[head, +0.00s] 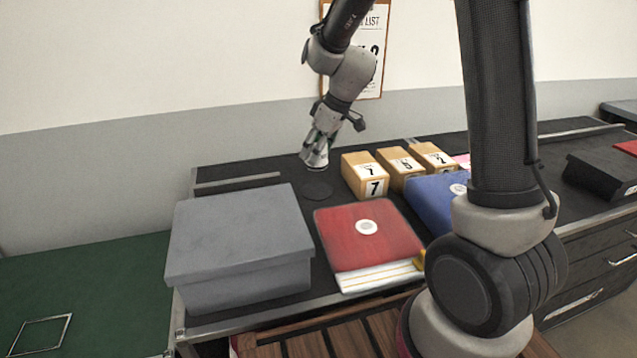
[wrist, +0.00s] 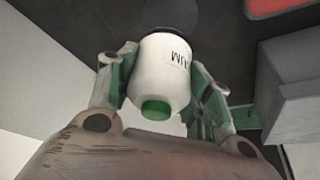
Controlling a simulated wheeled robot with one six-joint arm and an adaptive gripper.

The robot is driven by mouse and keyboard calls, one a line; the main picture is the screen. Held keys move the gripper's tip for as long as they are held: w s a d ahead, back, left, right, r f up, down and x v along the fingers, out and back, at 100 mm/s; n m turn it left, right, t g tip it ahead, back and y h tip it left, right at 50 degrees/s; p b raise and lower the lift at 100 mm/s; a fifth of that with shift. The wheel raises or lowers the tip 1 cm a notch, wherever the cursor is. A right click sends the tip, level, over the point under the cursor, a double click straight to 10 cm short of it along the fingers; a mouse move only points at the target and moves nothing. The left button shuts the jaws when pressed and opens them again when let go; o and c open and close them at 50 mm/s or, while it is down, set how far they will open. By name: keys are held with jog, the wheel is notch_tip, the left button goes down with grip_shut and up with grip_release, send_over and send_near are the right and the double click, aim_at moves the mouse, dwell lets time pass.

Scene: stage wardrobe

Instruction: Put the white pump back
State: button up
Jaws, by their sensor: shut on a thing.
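The white pump shows in the wrist view (wrist: 165,65) as a pale cylinder with dark upside-down lettering and a green end. It shows small in the head view (head: 314,159), below my gripper, slightly tilted. My gripper (head: 320,140) is shut on it, with a finger on each side in the wrist view (wrist: 160,88). A dark round spot (head: 317,190) lies on the black tabletop just in front of the pump. It also shows at the top of the wrist view (wrist: 168,14). I cannot tell whether the pump touches the table.
A grey lidded box (head: 240,235) stands left of the spot. A red binder (head: 370,238) lies in front right. Several numbered tan boxes (head: 365,176) stand right of the pump, with a blue binder (head: 437,200) before them. A wall stands behind.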

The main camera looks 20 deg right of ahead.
aim_at(326, 156)
notch_tip(326, 156, down, 8)
jog(key=shift+f, duration=0.1)
jog(key=shift+f, duration=0.1)
dwell(0.3)
jog(key=o, duration=1.4)
jog(key=v, duration=1.2)
jog(key=shift+r, duration=0.2)
jog(key=shift+s+d+r+m+t+h, duration=0.15)
jog(key=shift+s+d+r+m+h, duration=0.4)
jog(key=shift+s+d+r+m, duration=2.55)
jog(key=shift+s+d+r+n+t+h, duration=0.15)
jog(key=shift+s+d+r+h, duration=0.5)
jog(key=shift+s, duration=5.2)
jog(key=shift+s+d+r+m+t+h, duration=0.3)
jog(key=shift+s+d+r+m, duration=1.5)
jog(key=shift+s, duration=2.65)
